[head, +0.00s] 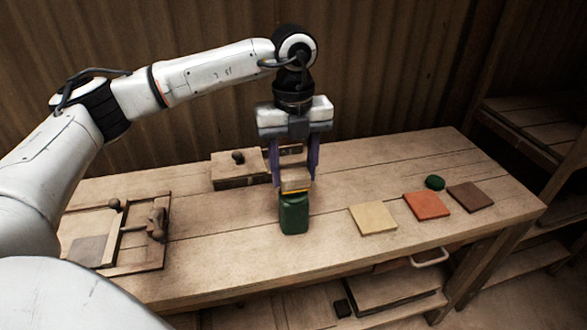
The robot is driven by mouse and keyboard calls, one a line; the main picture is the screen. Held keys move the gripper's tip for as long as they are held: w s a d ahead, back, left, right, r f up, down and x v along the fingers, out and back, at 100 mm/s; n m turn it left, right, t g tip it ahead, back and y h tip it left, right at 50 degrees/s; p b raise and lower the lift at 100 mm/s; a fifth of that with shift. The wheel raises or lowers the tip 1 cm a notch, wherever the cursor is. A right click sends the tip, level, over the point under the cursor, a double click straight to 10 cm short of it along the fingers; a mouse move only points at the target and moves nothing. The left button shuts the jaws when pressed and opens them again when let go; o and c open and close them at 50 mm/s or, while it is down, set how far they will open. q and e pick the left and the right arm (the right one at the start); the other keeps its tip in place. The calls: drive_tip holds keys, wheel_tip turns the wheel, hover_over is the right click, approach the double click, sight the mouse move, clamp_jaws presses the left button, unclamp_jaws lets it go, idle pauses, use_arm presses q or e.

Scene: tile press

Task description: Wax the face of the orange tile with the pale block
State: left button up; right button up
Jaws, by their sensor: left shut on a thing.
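The orange tile (427,205) lies flat on the table, right of centre, between a pale yellow tile and a brown tile. My left gripper (294,184) points down near the middle of the table, well left of the orange tile. It is shut on the pale block (295,179), which has a yellow-orange strip along its lower edge. The block is held just above or against the top of a dark green container (294,216); I cannot tell whether they touch. My right gripper is not in view.
The pale yellow tile (372,218), brown tile (470,196) and a small green round thing (434,182) are near the orange tile. A wooden box with a knob (238,170) stands behind. A wooden press-like frame (158,245) is at left. The table's front middle is clear.

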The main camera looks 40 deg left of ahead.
sight(294, 171)
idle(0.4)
use_arm(q)
drive_tip(key=shift+r+p, duration=2.55)
drive_tip(key=shift+r, duration=0.9)
